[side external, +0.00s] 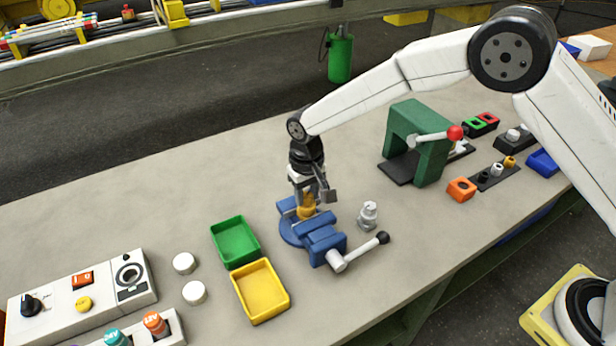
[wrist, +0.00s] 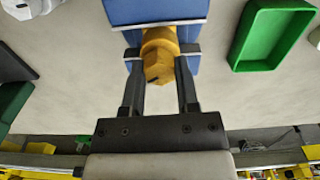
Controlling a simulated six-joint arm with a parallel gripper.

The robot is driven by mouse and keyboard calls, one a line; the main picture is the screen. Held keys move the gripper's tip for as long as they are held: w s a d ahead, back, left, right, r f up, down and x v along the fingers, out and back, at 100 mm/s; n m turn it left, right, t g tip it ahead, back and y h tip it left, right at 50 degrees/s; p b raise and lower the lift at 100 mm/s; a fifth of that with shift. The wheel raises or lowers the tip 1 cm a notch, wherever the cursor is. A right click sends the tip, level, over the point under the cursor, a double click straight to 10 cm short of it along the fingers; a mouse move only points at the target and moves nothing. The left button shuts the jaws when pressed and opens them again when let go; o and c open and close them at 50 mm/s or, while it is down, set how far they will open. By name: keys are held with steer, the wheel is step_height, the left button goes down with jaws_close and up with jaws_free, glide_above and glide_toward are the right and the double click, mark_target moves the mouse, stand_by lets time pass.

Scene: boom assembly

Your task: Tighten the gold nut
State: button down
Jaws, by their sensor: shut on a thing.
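The gold nut (wrist: 158,65) sits between the fingertips of my gripper (wrist: 160,75) in the wrist view, at the blue vise (wrist: 155,10). In the side view my gripper (side external: 306,203) reaches down over the blue vise (side external: 322,238), with the gold nut (side external: 307,211) under it. My gripper is shut on the nut. The fingers partly hide the nut in the side view. I cannot tell how far it is turned.
A silver fitting (side external: 368,215) stands right of the vise, near the vise's handle (side external: 365,250). A green tray (side external: 235,242) and a yellow tray (side external: 261,291) lie to the left. A green press (side external: 420,140) stands behind right. The bench at back left is clear.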

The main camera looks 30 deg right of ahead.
mark_target(312, 195)
steer(key=m, duration=0.4)
steer(key=shift+m, duration=0.3)
steer(key=shift+c, duration=2.2)
jaws_free()
steer(key=shift+r, duration=0.15)
steer(key=shift+r, duration=3.9)
steer(key=shift+s+d+r, duration=0.1)
steer(key=shift+s+d, duration=0.1)
steer(key=shift+d, duration=0.35)
steer(key=s+d+n+t, duration=0.2)
steer(key=s+d+n, duration=0.2)
steer(key=s+d, duration=1.5)
steer(key=shift+s+t, duration=0.3)
steer(key=shift+s, duration=0.8)
